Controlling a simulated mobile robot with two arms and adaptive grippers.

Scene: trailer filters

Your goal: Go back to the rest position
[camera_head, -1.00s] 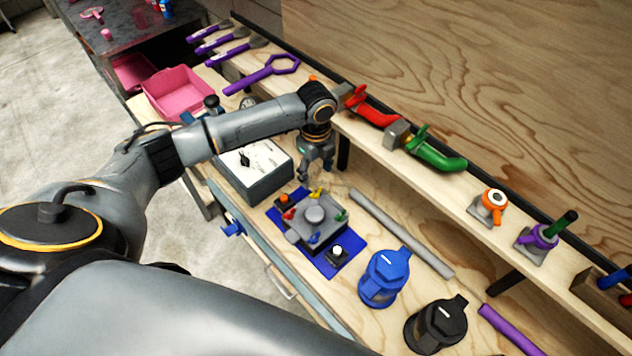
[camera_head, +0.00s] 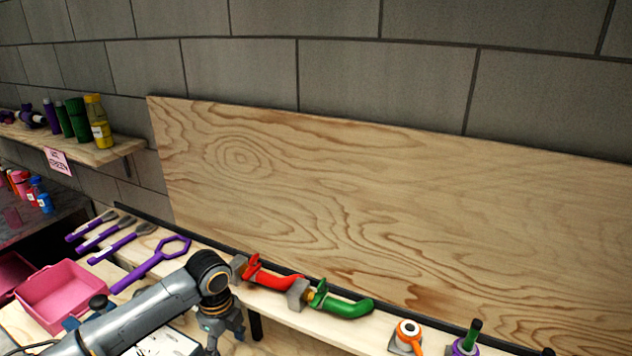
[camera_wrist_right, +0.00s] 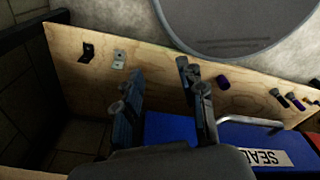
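My left arm comes in from the left in the head view, over the workbench. Its gripper (camera_head: 225,338) hangs down at the lower edge, in front of the shelf with the tools. Its fingers are apart, with nothing seen between them; what lies below is cut off. In the right wrist view, my right gripper (camera_wrist_right: 163,98) is open and empty, its two dark fingers well apart. A blue case (camera_wrist_right: 220,132) with a metal handle and a white "SEAL" label lies beyond and beside the right finger. The right arm is not in the head view.
A plywood backboard (camera_head: 400,220) stands behind.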

